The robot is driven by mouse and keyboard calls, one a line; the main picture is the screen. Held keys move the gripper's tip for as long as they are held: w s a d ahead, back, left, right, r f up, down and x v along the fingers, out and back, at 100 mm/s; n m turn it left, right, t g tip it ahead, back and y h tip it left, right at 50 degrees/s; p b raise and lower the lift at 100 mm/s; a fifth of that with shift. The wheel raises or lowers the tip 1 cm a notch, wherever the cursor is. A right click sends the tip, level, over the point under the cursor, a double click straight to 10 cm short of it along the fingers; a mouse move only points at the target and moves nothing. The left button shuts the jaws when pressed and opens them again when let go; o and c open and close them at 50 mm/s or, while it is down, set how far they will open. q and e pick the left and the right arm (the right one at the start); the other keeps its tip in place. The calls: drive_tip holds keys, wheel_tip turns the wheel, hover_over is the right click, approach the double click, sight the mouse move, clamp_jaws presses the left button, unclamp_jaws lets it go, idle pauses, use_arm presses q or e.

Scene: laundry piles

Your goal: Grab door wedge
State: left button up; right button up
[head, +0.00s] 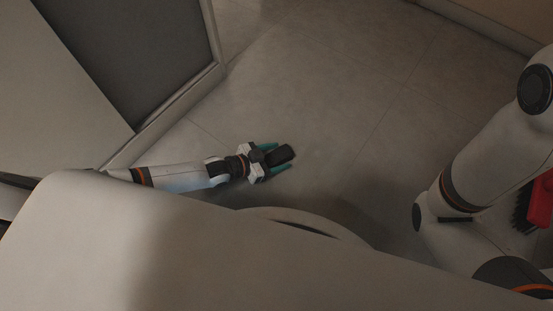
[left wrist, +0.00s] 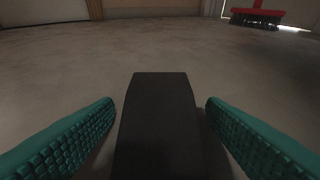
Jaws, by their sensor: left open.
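The door wedge (head: 281,156) is a small black block on the grey floor in the head view. In the left wrist view the wedge (left wrist: 158,120) fills the lower middle, its narrow end pointing away from me. My left gripper (head: 277,157) is open, with one teal finger on each side of the wedge. In the left wrist view the left gripper's fingers (left wrist: 159,125) show a gap to the wedge on both sides. My right arm is at the right of the head view, and its gripper is not in view.
A red broom or brush with dark bristles (head: 522,210) is at the right edge of the head view; a red-topped brush (left wrist: 257,17) also shows far off in the left wrist view. A dark panel in a pale frame (head: 222,66) stands at upper left. The floor (head: 330,85) beyond the wedge is clear.

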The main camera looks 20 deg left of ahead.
use_arm(q)
drive_tip(key=shift+c, duration=0.2)
drive_tip(key=c, duration=1)
drive_tip(key=shift+r, duration=0.1)
drive_tip(key=shift+c, duration=0.2)
drive_tip(key=shift+r, duration=0.1)
